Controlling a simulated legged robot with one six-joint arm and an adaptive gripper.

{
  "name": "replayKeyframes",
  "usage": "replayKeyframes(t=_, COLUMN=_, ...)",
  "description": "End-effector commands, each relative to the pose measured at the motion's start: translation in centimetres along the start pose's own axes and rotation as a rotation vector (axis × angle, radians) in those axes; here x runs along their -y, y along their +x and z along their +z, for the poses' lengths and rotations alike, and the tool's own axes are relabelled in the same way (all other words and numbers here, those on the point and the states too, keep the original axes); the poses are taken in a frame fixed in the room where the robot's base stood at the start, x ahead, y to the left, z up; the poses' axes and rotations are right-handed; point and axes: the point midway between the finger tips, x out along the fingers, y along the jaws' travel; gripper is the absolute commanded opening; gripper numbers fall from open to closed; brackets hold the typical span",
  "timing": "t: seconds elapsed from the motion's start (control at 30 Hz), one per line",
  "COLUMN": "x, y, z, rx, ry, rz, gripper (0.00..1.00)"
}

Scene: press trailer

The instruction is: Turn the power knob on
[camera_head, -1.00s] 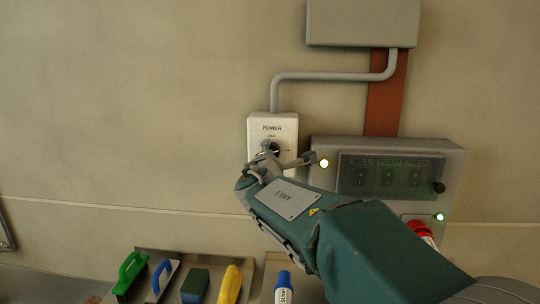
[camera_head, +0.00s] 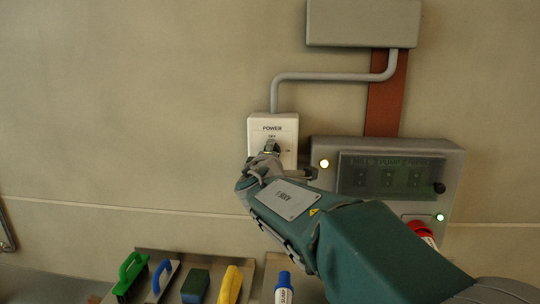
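A white power box (camera_head: 287,128) labelled POWER is fixed to the wall near the middle of the picture, with OFF marked under the label. Its dark knob (camera_head: 272,148) shows just above my gripper (camera_head: 276,160) and is partly hidden by it. My gripper is at the lower front of the box, with its fingers close to the knob. Contact is too small to make out. One finger part sticks out to the right, below the knob. I cannot tell whether the fingers are shut on the knob.
A grey conduit (camera_head: 330,76) runs above. Brushes, a sponge (camera_head: 195,286) and a marker (camera_head: 283,286) lie below.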

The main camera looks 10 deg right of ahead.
Motion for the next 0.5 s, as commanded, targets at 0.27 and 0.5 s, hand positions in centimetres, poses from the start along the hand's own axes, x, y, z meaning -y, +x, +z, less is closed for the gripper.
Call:
replayKeyframes(t=0.27, x=0.53, y=0.06, z=-0.01, rx=0.0, ry=-0.001, rz=-0.01, gripper=0.93)
replayKeyframes(t=0.5, x=0.29, y=0.03, z=0.0, rx=0.0, ry=-0.001, rz=-0.006, gripper=0.93)
